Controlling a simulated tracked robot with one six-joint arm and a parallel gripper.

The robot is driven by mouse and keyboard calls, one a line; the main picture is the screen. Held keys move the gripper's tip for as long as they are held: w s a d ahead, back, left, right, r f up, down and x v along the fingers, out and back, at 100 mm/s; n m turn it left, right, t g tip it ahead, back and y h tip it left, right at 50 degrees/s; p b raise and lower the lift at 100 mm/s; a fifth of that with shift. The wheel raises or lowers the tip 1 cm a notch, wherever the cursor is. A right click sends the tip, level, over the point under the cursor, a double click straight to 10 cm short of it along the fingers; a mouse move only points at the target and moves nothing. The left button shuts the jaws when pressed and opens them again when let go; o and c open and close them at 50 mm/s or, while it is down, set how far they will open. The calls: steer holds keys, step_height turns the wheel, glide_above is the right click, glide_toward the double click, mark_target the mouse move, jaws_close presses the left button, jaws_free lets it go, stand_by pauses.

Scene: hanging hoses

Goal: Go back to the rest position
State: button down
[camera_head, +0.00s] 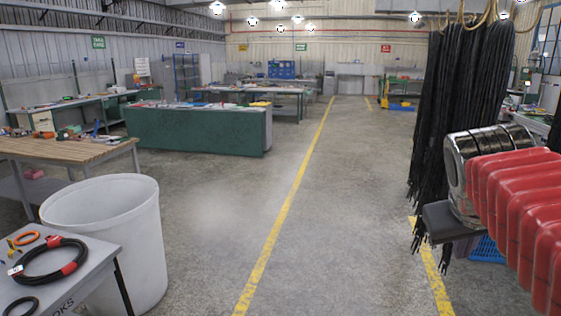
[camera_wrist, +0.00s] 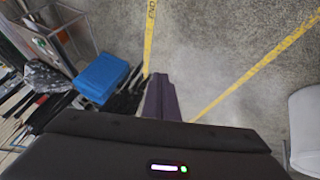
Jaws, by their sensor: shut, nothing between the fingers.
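My gripper (camera_wrist: 160,98) shows in the wrist view as dark fingers pressed together, pointing down over the floor, with nothing between them. In the head view my red-covered arm reaches in from the right edge, and the dark end of it is partly hidden by the arm. A thick bundle of black hoses (camera_head: 462,105) hangs at the right, beside and behind my arm. In the wrist view some dark hose ends (camera_wrist: 122,103) lie left of my fingers, apart or touching I cannot tell.
A white bin (camera_head: 110,235) stands at the left, beside a grey table (camera_head: 85,262) with a coiled black hose (camera_head: 48,262). A wooden-topped bench (camera_head: 70,147) and a green counter (camera_head: 195,130) stand further back. A blue crate (camera_wrist: 101,78) is below my arm. The middle floor is clear.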

steer(key=s+a+f+n+y, duration=0.1)
steer(key=s+a+f, duration=0.3)
steer(key=a+f, duration=0.4)
steer(key=s+a+f+n+y, duration=0.1)
steer(key=s+a+f+y, duration=0.3)
steer(key=a+f, duration=0.4)
steer(key=a, duration=0.4)
steer(key=shift+a+t, duration=0.25)
steer(key=shift+t, duration=0.05)
steer(key=shift+d, duration=0.1)
